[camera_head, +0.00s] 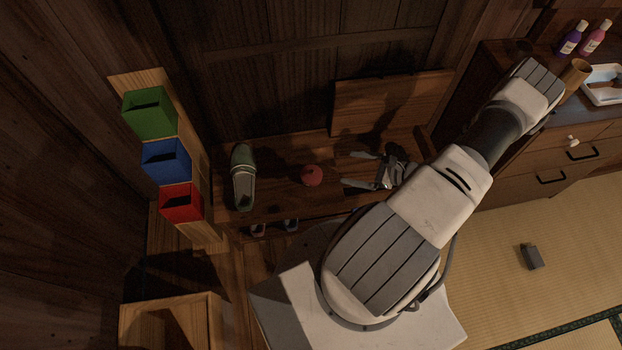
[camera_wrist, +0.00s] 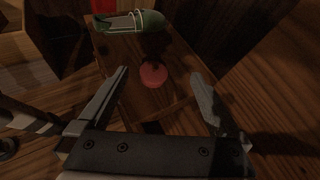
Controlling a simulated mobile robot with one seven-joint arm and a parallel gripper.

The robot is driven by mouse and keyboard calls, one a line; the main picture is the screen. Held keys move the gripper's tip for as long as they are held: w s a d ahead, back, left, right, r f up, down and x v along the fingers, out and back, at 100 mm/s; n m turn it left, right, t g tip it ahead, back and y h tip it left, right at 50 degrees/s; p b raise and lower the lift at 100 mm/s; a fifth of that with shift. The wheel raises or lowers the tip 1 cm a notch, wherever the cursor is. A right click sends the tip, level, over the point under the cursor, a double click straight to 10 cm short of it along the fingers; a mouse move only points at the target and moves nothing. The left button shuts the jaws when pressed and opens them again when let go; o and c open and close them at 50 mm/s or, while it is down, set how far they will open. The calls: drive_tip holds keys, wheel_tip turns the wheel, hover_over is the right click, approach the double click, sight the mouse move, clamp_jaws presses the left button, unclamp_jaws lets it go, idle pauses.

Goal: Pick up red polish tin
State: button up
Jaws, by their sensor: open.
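The red polish tin (camera_head: 312,175) is a small round red thing on a wooden bench. In the wrist view the red tin (camera_wrist: 153,74) lies ahead of my fingers, near the middle of the gap between them. My gripper (camera_head: 350,170) is open and empty, to the right of the tin in the head view. In the wrist view my gripper (camera_wrist: 160,80) has its two fingers spread wide, and they do not appear to touch the tin. Nothing covers the tin in either view.
A green slipper-like shoe (camera_head: 243,177) lies on the bench (camera_head: 275,200) left of the tin. Green (camera_head: 150,113), blue (camera_head: 166,161) and red (camera_head: 181,203) boxes stand further left. A dark wooden wall rises behind. A drawer cabinet (camera_head: 540,165) stands at right.

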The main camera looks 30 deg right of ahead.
sight(312, 174)
wheel_tip(312, 174, down, 8)
drive_tip(key=s+a+m+t+h, duration=0.1)
drive_tip(key=s+m+t+h, duration=0.1)
drive_tip(key=s+m, duration=0.15)
drive_tip(key=b+x, duration=0.5)
drive_tip(key=x, duration=1.3)
drive_tip(key=shift+s, duration=0.1)
drive_tip(key=shift+r, duration=0.1)
drive_tip(key=c, duration=1)
drive_tip(key=shift+c, duration=0.2)
